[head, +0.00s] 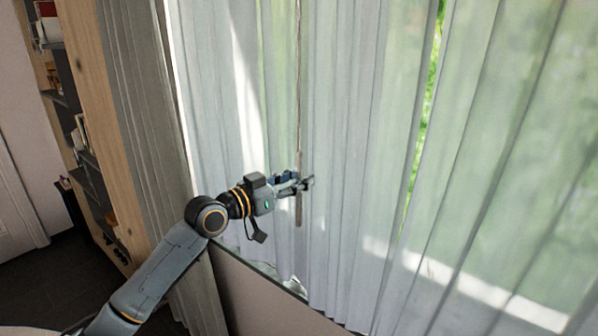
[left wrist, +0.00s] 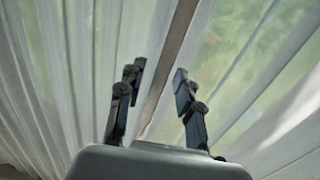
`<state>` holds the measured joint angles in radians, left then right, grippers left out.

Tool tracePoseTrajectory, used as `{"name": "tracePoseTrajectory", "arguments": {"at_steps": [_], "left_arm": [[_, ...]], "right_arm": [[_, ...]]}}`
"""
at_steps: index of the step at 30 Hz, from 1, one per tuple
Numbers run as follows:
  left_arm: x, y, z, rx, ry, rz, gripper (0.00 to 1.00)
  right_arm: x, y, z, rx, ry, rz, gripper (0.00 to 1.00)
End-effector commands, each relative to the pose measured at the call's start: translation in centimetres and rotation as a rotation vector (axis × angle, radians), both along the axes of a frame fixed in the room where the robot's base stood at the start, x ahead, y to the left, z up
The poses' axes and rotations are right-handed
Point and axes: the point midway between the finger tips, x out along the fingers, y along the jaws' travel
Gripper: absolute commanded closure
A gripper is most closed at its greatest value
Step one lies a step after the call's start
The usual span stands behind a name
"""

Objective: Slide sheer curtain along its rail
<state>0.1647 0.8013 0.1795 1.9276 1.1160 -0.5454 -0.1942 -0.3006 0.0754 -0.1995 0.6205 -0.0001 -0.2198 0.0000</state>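The sheer curtain (head: 345,130) hangs in pale, translucent folds across the window in the head view. It also fills the left wrist view (left wrist: 60,60). A thin brownish wand (head: 299,90) hangs down in front of it, ending a little below my left gripper (head: 306,183). In the left wrist view, the wand (left wrist: 172,55) runs between the two dark fingers of the left gripper (left wrist: 158,82). The fingers stand apart, with gaps beside the wand. The rail is out of view. My right gripper is not in view.
A heavier grey curtain (head: 145,130) hangs at the left, beside a wooden shelf unit (head: 95,95) with items on it. A low sill or wall (head: 260,295) lies under my left arm. A narrow gap in the sheers shows greenery (head: 428,90).

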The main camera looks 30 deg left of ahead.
Motion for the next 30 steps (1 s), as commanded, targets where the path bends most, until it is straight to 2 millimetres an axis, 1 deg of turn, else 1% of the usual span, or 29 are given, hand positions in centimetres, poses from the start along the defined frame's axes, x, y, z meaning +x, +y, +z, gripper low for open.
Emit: {"name": "tracePoseTrajectory", "arguments": {"at_steps": [3, 11, 14, 15, 16, 17, 26, 30], "left_arm": [[0.55, -0.19, 0.06, 0.001, 0.000, 0.000, 0.65], [0.64, -0.22, -0.05, 0.002, 0.000, 0.000, 0.65], [0.63, -0.22, -0.05, 0.001, 0.001, 0.000, 0.83], [0.63, -0.22, -0.05, 0.001, 0.001, 0.000, 0.92], [0.62, -0.22, -0.05, 0.001, 0.001, 0.000, 0.98], [0.62, -0.22, -0.05, 0.001, 0.001, 0.000, 1.00], [0.67, -0.21, -0.05, 0.001, 0.001, 0.000, 1.00], [1.32, -0.29, -0.13, 0.000, 0.001, 0.000, 1.00]], "right_arm": [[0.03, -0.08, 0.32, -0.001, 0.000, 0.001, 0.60], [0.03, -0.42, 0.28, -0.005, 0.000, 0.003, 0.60], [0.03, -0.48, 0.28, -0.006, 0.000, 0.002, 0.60], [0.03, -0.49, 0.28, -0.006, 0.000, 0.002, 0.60], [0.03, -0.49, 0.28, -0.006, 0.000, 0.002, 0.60], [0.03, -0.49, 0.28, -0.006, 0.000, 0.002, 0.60], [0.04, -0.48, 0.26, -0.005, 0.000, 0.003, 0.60], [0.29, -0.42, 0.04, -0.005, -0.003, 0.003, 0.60]]}}
